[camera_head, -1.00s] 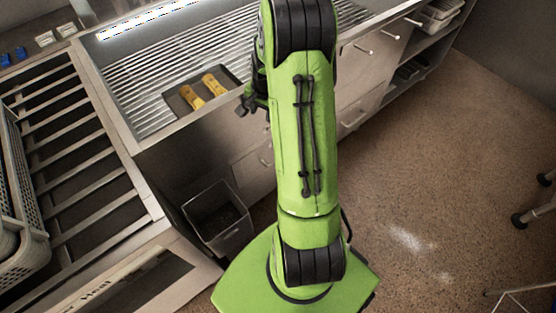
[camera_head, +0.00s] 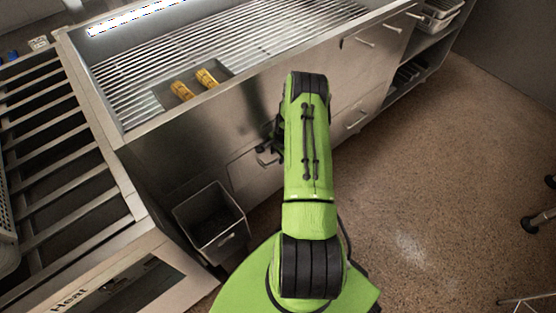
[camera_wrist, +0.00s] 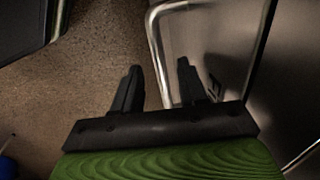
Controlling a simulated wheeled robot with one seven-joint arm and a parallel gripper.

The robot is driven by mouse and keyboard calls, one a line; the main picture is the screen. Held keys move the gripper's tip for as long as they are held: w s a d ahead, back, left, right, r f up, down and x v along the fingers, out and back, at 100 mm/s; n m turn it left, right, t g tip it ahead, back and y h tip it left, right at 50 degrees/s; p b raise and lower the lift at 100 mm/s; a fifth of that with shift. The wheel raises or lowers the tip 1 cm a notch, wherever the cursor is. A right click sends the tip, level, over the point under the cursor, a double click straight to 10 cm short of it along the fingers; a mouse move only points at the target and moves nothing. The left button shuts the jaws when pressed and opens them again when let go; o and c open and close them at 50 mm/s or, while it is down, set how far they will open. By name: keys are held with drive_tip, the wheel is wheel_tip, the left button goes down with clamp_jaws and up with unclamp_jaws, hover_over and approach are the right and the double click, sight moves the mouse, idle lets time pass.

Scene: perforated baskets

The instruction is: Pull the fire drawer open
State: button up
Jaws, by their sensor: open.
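The low drawer (camera_head: 242,176) in the front of the metal grill unit is closest to my gripper (camera_head: 267,155); I read no label on it. It looks shut in the head view. Its front (camera_wrist: 215,40) also shows at the right in the wrist view. A chrome bar handle (camera_wrist: 157,55) runs between the two black fingers of my gripper (camera_wrist: 160,80) in the wrist view. The fingers are apart, one on each side of the bar, with no visible contact. My arm hides part of the drawer in the head view.
Other drawers (camera_head: 357,115) with bar handles are to the right.

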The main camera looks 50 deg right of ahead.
drive_tip(key=shift+w+f, duration=0.25)
drive_tip(key=shift+f, duration=0.8)
clamp_jaws()
